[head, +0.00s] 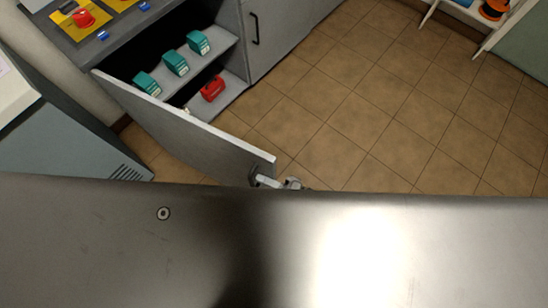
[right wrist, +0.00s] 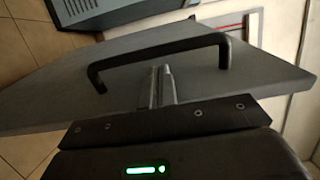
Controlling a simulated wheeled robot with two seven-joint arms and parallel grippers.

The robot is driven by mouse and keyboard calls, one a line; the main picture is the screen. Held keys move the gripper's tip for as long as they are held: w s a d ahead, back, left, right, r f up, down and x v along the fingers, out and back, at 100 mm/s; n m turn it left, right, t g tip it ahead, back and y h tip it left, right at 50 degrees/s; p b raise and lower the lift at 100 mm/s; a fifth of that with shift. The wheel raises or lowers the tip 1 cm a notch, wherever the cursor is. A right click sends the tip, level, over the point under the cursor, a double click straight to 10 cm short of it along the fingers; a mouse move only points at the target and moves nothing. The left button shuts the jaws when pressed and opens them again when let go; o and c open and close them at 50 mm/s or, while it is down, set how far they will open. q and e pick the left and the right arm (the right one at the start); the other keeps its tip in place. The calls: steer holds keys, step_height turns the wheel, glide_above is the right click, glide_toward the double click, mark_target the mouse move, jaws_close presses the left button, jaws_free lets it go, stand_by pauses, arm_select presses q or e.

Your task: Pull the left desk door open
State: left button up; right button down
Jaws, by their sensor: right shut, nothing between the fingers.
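The left desk door (head: 185,125) is a grey panel that stands wide open, swung out from the desk in the head view. It also fills the middle of the right wrist view (right wrist: 60,100). Its black bar handle (right wrist: 165,47) spans the panel there. My right gripper (head: 264,180) is at the door's free end in the head view, partly hidden by my own body. In the right wrist view its fingers (right wrist: 162,72) are shut and empty, with their tips just below the handle bar. I cannot tell whether they touch the handle or door. My left gripper is not in view.
The open compartment holds several teal boxes (head: 176,63) and a red item (head: 213,89). The right desk door (head: 285,35) is closed. A grey cabinet (head: 65,145) stands at the left. A white shelf unit (head: 489,38) is at the far right. Tiled floor (head: 390,110) between is clear.

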steer(key=p+v, duration=0.2)
steer(key=v, duration=0.8)
steer(key=shift+f, duration=0.1)
stand_by(0.4)
